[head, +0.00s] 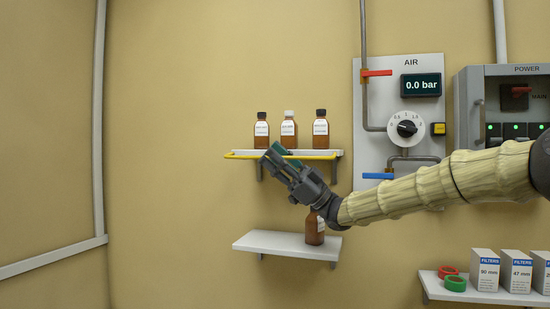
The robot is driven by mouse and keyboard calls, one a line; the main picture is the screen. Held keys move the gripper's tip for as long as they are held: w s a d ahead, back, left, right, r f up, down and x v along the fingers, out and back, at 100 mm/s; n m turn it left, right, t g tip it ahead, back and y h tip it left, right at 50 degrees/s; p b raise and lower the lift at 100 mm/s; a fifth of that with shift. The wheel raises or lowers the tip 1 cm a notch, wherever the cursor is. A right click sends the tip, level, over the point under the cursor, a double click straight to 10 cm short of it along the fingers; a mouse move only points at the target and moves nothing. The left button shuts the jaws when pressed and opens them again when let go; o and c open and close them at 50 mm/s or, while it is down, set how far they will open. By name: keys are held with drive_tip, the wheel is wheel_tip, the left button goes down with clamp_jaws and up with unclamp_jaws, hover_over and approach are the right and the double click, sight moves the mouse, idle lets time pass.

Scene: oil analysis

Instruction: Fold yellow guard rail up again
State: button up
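The fingers hide part of the rail there. I cannot tell whether they touch it or whether they are open or shut. Three brown bottles stand upright on the upper shelf: a black-capped one (261,132) at left, a white-capped one (288,131) in the middle and a black-capped one (320,130) at right.
A lower shelf (270,243) holds one brown bottle (314,232), partly behind my arm. The air panel (430,118) with its dial and red and blue handles is on the right, beside the power box (505,120). Filter boxes (486,270) stand at lower right. The left wall is bare.

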drive_tip(key=shift+c, duration=0.4)
clamp_jaws()
